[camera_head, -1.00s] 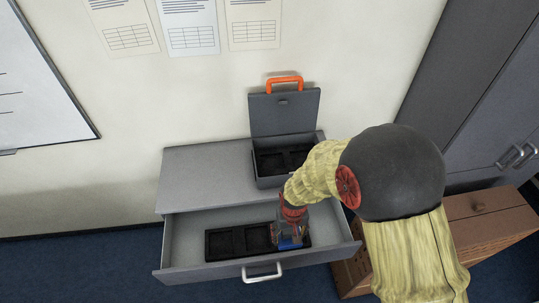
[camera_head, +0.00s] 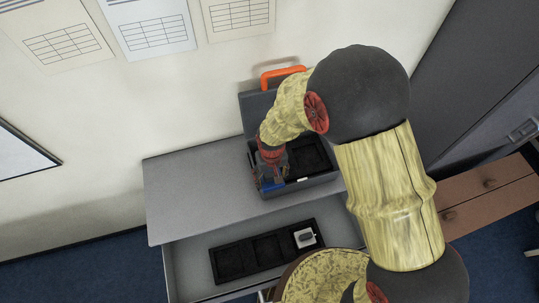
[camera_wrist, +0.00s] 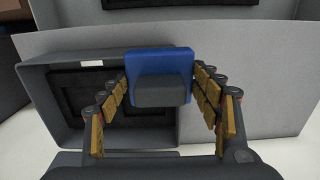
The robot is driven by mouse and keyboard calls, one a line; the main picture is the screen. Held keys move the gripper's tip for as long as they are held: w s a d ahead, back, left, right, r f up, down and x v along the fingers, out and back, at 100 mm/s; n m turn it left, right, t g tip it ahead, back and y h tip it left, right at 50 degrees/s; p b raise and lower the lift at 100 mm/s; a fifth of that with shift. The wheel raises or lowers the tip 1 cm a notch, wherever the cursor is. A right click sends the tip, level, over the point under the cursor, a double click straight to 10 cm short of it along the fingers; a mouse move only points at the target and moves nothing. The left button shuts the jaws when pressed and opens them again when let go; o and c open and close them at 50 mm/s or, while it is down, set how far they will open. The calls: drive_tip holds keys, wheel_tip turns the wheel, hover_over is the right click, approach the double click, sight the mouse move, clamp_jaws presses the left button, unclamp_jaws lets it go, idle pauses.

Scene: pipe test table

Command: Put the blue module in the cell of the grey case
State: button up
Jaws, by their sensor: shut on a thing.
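My gripper (camera_head: 271,174) is shut on the blue module (camera_head: 268,186). In the wrist view the module (camera_wrist: 160,60) sits between both fingers, its grey block toward the camera. The grey case (camera_head: 318,187) stands open on the cabinet top, with black cells (camera_head: 308,155) inside. In the head view my gripper and the module are at the left front corner of the case. In the wrist view the module overlaps the case's side wall, with the dark cells (camera_wrist: 75,88) mostly to its left. The gap between module and case is unclear.
The open drawer (camera_head: 185,268) below holds a black tray (camera_head: 233,262) with a white-and-grey module (camera_head: 304,237) in its right compartment. The case lid (camera_head: 256,105) with its orange handle (camera_head: 282,75) stands up behind. The cabinet top (camera_head: 195,190) is clear on the left.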

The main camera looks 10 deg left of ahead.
drive_tip(key=w+f+b, duration=0.1)
drive_tip(key=w+f, duration=0.1)
drive_tip(key=w, duration=0.2)
drive_tip(key=w+f+b, duration=0.2)
drive_tip(key=w+f, duration=0.1)
drive_tip(key=w, duration=0.1)
drive_tip(key=w+f+b, duration=0.1)
drive_tip(key=w+f, duration=0.2)
drive_tip(key=shift+w+a+f+b, duration=0.15)
drive_tip(key=shift+w+a+b, duration=0.2)
drive_tip(key=shift+w+b, duration=0.05)
drive_tip(key=shift+w+f, duration=0.3)
drive_tip(key=shift+w, duration=0.15)
drive_tip(key=shift+w+f+b, duration=0.15)
drive_tip(key=shift+f+b, duration=0.25)
drive_tip(key=shift+f, duration=0.55)
drive_tip(key=shift+w+f+b, duration=0.15)
drive_tip(key=shift+f+b, duration=0.25)
drive_tip(key=shift+f, duration=0.5)
drive_tip(key=shift+f, duration=0.1)
drive_tip(key=shift+f, duration=0.15)
drive_tip(key=o, duration=1.3)
drive_tip(key=shift+o, duration=0.2)
